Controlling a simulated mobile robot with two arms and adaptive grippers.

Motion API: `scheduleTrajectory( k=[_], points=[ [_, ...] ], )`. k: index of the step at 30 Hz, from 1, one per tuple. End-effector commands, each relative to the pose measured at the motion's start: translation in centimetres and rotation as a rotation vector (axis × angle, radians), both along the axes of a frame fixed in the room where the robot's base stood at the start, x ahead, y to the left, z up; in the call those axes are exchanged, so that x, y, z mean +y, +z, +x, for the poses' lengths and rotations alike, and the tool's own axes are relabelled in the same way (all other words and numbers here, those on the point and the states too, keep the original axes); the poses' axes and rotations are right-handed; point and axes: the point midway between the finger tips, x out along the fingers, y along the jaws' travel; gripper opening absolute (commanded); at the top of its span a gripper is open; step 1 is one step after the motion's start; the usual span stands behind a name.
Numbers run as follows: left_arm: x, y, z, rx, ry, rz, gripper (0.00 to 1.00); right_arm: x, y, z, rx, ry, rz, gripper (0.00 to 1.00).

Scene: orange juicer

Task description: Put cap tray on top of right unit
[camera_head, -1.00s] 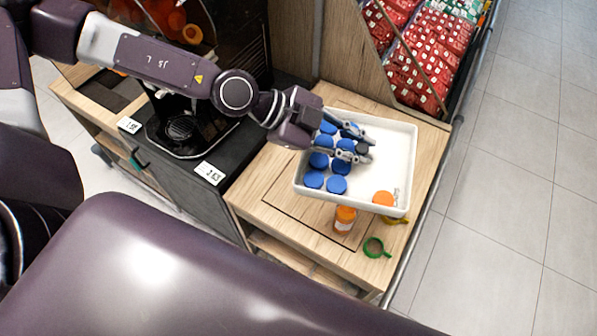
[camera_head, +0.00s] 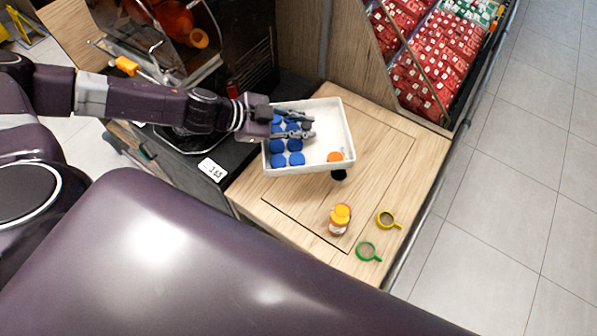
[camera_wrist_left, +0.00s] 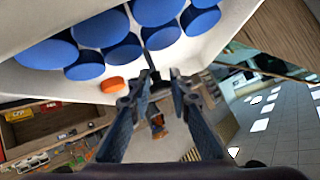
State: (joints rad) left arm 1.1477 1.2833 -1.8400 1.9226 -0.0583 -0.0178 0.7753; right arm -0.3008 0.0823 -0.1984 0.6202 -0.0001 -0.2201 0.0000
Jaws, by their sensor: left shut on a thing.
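The white cap tray (camera_head: 344,125) holds several blue caps (camera_head: 287,159) and an orange cap (camera_head: 335,157). In the head view it is tilted, over the back left of the wooden-topped unit (camera_head: 385,160). My left gripper (camera_head: 308,129) reaches over the tray from the left and is shut on it; the exact contact is unclear. In the left wrist view, my fingers (camera_wrist_left: 163,80) are beside the tray (camera_wrist_left: 60,85), with blue caps (camera_wrist_left: 100,32) and the orange cap (camera_wrist_left: 112,85) near. My right gripper is not in view.
A bottle with a yellow-orange cap (camera_head: 340,219), a yellow ring (camera_head: 388,219) and a green ring (camera_head: 368,251) are on the wooden top. A dark object (camera_head: 338,174) shows under the tray's front edge. The dark-topped unit (camera_head: 222,160) with the juicer (camera_head: 165,20) adjoins at left.

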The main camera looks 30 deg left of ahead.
Motion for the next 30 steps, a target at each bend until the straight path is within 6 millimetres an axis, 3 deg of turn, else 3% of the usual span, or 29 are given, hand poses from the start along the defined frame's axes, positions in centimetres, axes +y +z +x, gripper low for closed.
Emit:
scheduleTrajectory(
  k=[3,11,20,30],
  points=[
    [1.5,-0.5,-0.1,0.007,0.033,-0.002,0.00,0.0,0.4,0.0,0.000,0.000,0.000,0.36],
    [2.9,-1.2,0.0,0.004,0.061,-0.002,0.00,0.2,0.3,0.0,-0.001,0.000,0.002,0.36],
    [2.8,-8.1,-0.1,0.010,0.062,-0.005,0.00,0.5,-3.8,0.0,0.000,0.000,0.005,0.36],
    [2.8,-15.2,0.0,0.006,0.062,-0.006,0.00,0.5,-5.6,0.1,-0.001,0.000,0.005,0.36]
  ],
)
